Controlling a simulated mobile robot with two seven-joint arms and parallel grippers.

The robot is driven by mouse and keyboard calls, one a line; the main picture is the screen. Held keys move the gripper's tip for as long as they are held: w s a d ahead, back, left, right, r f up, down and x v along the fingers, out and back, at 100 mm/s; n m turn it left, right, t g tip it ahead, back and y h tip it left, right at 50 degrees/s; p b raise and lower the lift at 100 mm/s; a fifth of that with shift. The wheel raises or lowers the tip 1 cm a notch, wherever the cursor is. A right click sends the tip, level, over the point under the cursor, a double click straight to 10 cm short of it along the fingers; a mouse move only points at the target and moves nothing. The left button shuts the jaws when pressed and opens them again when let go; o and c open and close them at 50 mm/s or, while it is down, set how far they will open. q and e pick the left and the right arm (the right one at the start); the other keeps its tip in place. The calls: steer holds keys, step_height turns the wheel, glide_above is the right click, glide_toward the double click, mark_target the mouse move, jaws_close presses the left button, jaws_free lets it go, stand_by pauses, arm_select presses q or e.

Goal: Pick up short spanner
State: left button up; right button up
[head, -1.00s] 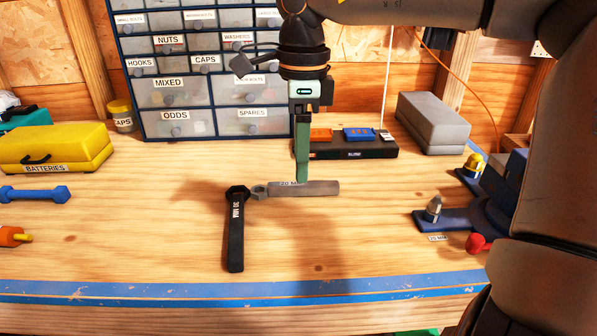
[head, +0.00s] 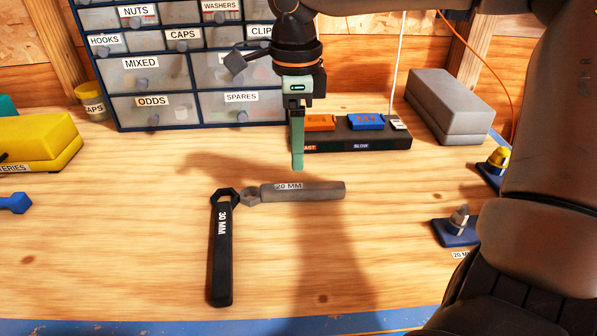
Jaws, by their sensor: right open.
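The short spanner is the grey one marked 20 MM (head: 318,191). It lies flat on the bench, its ring end to the left, close to the head of the black spanner. The black spanner marked 30 MM (head: 222,260) lies lengthwise, its head at the far end. My right gripper (head: 298,168) points down from above, empty. Its green fingers look lined up one behind the other, and their tips appear just above and behind the grey spanner's handle in the picture. My left gripper is not in view.
A labelled drawer cabinet (head: 153,74) stands at the back left. Behind the gripper is a black charger (head: 345,143) with orange and blue blocks. A grey box (head: 450,105) and a blue holder (head: 455,232) are to the right. The bench front is clear.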

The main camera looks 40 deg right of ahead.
mark_target(295, 186)
steer(key=f, duration=0.7)
steer(key=shift+s+a+f, duration=0.15)
steer(key=shift+a+f, duration=0.05)
steer(key=shift+a, duration=0.1)
steer(key=shift+c, duration=0.3)
jaws_close()
